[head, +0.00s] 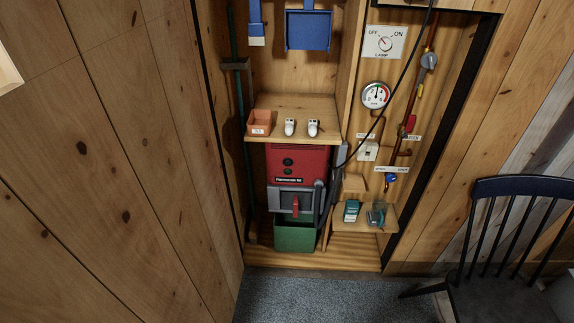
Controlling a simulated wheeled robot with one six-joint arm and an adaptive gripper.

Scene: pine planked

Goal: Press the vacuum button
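A red appliance (312,158) stands in the wooden closet under a shelf. It looks like the vacuum, though its label is too small to read surely. I cannot tell whether either button is pressed. My gripper is not in view.
A shelf (280,136) with a terracotta box (260,122) and white shoes (289,127) juts out above the appliance. A green bin (295,236) stands below it. A dark chair (509,243) stands at right. Grey floor (320,299) in front is clear.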

